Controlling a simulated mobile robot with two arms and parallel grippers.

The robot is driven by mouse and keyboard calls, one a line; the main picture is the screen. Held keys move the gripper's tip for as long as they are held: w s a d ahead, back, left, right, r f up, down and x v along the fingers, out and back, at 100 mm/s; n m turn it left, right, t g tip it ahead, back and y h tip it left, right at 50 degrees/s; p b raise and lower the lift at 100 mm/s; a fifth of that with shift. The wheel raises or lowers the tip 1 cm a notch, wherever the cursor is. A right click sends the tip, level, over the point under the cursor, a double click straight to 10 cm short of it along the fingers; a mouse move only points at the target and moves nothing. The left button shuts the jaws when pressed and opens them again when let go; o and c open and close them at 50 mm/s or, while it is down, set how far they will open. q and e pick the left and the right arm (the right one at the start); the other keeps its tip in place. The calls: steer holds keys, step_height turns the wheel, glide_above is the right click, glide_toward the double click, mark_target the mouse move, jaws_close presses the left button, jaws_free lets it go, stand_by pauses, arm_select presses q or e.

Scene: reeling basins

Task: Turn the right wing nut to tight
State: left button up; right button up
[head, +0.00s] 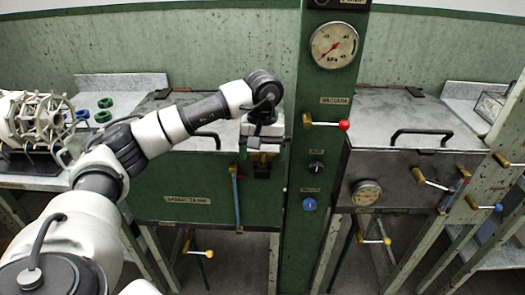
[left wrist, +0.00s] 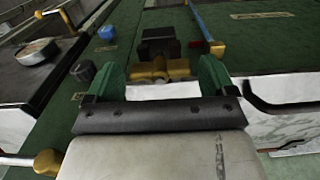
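A brass wing nut (left wrist: 152,72) shows in the left wrist view, in front of a dark block (left wrist: 158,42) on the green basin front. In the head view the dark block (head: 262,171) shows just below my left gripper (head: 263,153), near the right end of the green basin (head: 190,200); the wing nut is hard to make out there. My left gripper (left wrist: 161,76) also shows in the left wrist view, its green fingers open on either side of the wing nut. A gap shows beside the nut, and I cannot tell any contact. My right gripper is not in view.
A green column (head: 325,110) with a vacuum gauge (head: 334,45), a red-tipped lever (head: 325,123) and a blue knob (head: 310,204) stands close right of the gripper. A second basin (head: 390,165) stands beyond the column.

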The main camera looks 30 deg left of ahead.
mark_target(263, 152)
arm_select(q)
steer(key=shift+o, duration=0.5)
step_height(263, 152, up, 11)
steer(key=shift+f, duration=0.1)
stand_by(0.5)
